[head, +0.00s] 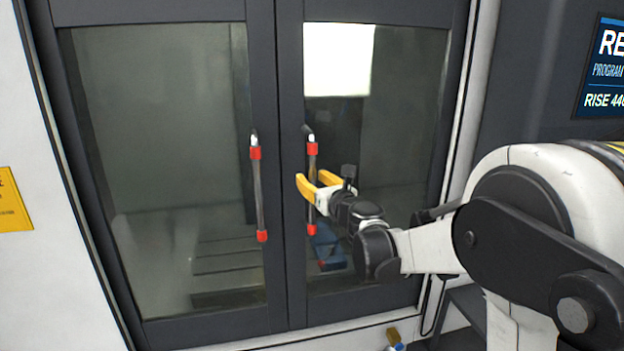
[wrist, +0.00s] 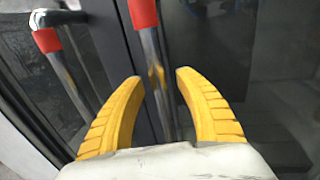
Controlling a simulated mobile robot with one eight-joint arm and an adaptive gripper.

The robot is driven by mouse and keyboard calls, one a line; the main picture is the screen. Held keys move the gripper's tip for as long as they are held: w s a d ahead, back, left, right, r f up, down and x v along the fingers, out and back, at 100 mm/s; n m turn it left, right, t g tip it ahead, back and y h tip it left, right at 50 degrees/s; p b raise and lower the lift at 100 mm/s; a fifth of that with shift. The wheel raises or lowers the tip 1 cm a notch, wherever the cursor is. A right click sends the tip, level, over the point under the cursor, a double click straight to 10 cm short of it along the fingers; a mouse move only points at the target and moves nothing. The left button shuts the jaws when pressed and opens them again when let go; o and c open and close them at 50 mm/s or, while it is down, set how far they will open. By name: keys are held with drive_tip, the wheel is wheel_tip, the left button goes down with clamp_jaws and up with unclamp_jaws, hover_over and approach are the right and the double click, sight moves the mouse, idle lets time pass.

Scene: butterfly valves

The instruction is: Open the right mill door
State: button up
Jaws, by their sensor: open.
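The right mill door (head: 290,200) is a dark frame around a glass window and looks closed against the left door (head: 258,60). Its handle (head: 312,165) is an upright metal bar with red ends. My gripper (head: 309,179) is open at the middle of this handle, and a yellow finger hides part of the bar. In the wrist view, a bar (wrist: 153,58) with a red upper end (wrist: 143,14) runs between the open yellow fingers (wrist: 159,77), with a gap on each side. Its lower part is hidden by my gripper's body.
The left door's handle (head: 258,195) is a similar bar close by on the left. A blue object (head: 328,248) shows behind the right glass. A screen (head: 600,65) is on the panel at the right. A yellow label (head: 12,200) is on the white wall at the left.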

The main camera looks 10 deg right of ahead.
clamp_jaws()
drive_tip(key=shift+d, duration=0.1)
drive_tip(key=d+b, duration=0.2)
drive_tip(key=d, duration=3.3)
drive_tip(key=shift+b, duration=0.4)
drive_tip(key=shift+d, duration=0.15)
unclamp_jaws()
